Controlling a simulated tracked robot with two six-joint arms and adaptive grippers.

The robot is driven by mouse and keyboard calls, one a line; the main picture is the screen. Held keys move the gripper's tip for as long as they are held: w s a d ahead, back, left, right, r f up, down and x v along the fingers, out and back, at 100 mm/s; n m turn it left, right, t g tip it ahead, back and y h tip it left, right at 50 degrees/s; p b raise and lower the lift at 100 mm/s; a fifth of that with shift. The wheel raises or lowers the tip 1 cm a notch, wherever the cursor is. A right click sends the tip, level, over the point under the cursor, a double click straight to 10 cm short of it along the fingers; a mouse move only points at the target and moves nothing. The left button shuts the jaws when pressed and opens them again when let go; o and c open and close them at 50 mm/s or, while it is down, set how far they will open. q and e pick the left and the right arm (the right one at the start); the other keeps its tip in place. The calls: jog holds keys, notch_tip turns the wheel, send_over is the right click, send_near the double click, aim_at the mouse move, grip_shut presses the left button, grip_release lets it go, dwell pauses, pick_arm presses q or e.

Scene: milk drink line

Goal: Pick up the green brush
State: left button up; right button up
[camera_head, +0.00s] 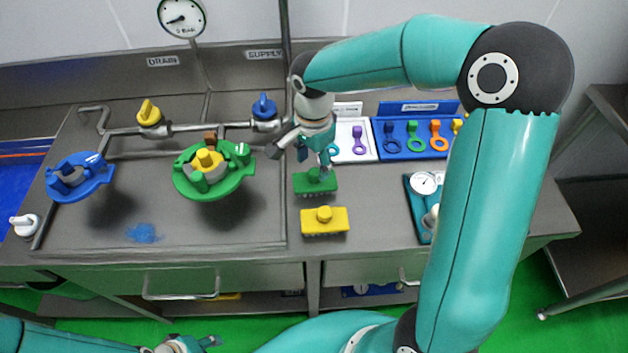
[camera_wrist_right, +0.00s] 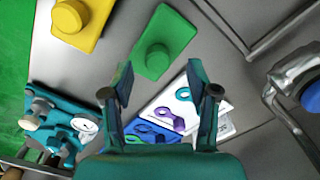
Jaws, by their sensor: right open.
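The green brush (camera_head: 312,186) lies on the steel counter, just behind the yellow brush (camera_head: 324,222). Its block and round knob also show in the right wrist view (camera_wrist_right: 178,37). My right gripper (camera_head: 322,165) is above the green brush, pointing down. In the right wrist view my right gripper (camera_wrist_right: 160,72) is open, with nothing between its fingers, and the brush's knob shows just beyond the fingertips. I cannot tell whether it touches the brush. My left gripper (camera_head: 195,345) is at the bottom edge, partly cut off, far from the brush.
A basin holding a green valve body (camera_head: 237,180) and a blue ring part (camera_head: 97,187) is left of the brushes. A white tray (camera_head: 369,155) and a blue tray (camera_head: 384,151) with coloured parts stand behind right. A teal gauge board (camera_head: 411,202) is at right.

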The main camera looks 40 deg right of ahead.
aim_at(314, 172)
jog(key=shift+s+f+p, duration=0.1)
jog(key=shift+f+p, duration=0.2)
jog(key=shift+f, duration=1.65)
grip_shut()
